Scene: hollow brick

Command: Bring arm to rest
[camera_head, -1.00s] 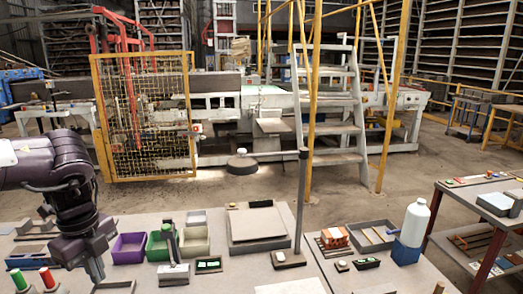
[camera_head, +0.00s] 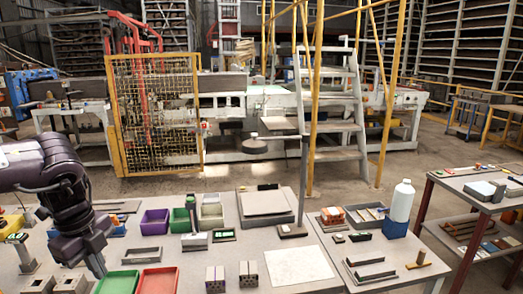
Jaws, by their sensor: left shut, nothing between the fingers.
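My left arm comes in from the left, dark purple with a white upper part. It bends down at the wrist. Its gripper (camera_head: 98,268) points down at the left of the work table (camera_head: 215,262), beside a green tray (camera_head: 119,282). The fingers look closed with nothing held, though they are small here. Whether they touch the table is not clear. My right arm and gripper are out of view.
Purple (camera_head: 154,222) and green bins (camera_head: 180,222) stand behind a red tray (camera_head: 158,281). Two hollow bricks (camera_head: 248,274) and a white sheet (camera_head: 298,266) lie near the front. A dark post (camera_head: 301,185) and a white bottle (camera_head: 402,200) rise at the right.

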